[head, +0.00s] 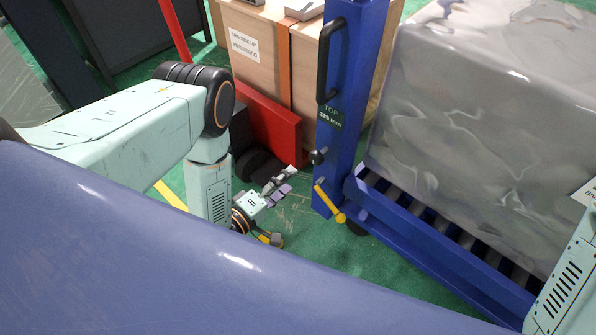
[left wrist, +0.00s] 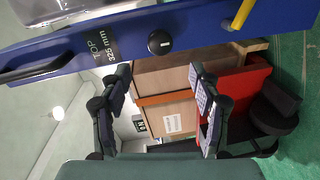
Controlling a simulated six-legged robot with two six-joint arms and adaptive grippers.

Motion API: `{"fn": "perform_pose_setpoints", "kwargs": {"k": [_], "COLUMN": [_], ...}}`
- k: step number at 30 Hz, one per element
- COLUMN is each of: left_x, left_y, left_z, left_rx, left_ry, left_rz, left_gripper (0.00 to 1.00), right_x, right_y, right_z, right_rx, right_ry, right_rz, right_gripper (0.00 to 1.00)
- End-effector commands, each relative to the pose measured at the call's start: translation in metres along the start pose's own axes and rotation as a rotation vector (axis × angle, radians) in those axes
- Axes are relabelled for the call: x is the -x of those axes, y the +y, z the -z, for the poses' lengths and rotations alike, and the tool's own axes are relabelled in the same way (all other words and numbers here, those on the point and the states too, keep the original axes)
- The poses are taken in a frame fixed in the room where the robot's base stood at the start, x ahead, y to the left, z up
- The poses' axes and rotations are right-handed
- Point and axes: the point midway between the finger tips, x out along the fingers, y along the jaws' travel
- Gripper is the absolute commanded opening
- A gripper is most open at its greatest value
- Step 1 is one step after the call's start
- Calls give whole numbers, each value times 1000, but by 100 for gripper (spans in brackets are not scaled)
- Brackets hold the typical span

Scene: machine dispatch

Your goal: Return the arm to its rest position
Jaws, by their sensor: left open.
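My left arm comes in from the left in the head view and bends down at its elbow. Its gripper (head: 281,187) hangs low over the green floor, left of the blue post. In the left wrist view the two fingers of my left gripper (left wrist: 161,100) stand apart with nothing between them, so it is open and empty. A small part of my right arm shows at the lower right edge of the head view; its gripper is out of frame.
A blue post (head: 343,90) with a black knob (head: 317,156) and yellow lever (head: 330,203) stands close to the left gripper. A roller conveyor (head: 430,236) bears a grey wrapped load (head: 480,120). A wooden crate (head: 262,48) and red block (head: 272,125) stand behind.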

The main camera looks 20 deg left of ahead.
Motion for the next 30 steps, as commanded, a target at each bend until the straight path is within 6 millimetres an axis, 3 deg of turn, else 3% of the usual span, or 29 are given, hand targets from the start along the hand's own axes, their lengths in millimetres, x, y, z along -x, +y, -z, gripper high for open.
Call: {"fn": "perform_pose_setpoints", "kwargs": {"k": [6, 30], "left_x": [16, 19], "left_y": [0, 0], "left_z": [0, 0], "left_rx": [0, 0], "left_ry": [0, -1], "left_rz": [1, 1], "left_gripper": [63, 63], "right_x": [0, 0], "right_y": [0, 0], "right_z": [0, 0], "right_rx": [0, 0], "right_ry": [0, 0], "right_rz": [0, 0], "right_gripper": [54, 54]}}
